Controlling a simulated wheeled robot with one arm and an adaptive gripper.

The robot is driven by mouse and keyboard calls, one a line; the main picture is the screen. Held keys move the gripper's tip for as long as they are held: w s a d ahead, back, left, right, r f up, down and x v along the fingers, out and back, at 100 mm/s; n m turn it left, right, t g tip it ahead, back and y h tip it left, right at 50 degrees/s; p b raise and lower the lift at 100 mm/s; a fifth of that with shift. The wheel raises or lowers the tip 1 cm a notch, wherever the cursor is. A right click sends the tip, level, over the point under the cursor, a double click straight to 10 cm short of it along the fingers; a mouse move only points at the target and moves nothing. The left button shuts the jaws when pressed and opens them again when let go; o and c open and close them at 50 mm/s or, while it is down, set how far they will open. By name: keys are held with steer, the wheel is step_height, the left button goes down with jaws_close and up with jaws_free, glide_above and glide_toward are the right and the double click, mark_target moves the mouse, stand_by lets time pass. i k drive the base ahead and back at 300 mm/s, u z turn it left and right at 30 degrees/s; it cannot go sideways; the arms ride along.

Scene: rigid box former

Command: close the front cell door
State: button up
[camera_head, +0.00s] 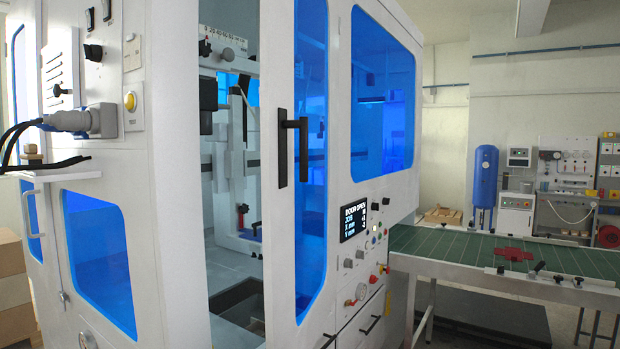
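The front cell door (272,230) is a tall white-framed panel with a narrow blue window (311,90). A black vertical bar handle (282,150) sits near its left edge, at about mid-height of the picture. The door is open: a tall gap (232,240) to its left shows the machine's inside. The small display (353,222) right of the door appears to read "DOOR OPEN". My gripper is not in this view, so its state and its distance from the handle are hidden.
A control panel with knobs and buttons (361,291) is below the display. A grey plug with black cables (90,121) juts out at the left. A green conveyor (440,246) extends right, with a dark floor mat (490,312) below. Cardboard boxes (10,290) stand far left.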

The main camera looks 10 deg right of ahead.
mark_target(300, 40)
steer(key=k, duration=0.5)
steer(key=u, duration=2)
steer(key=i, duration=0.75)
steer(key=z, duration=1.55)
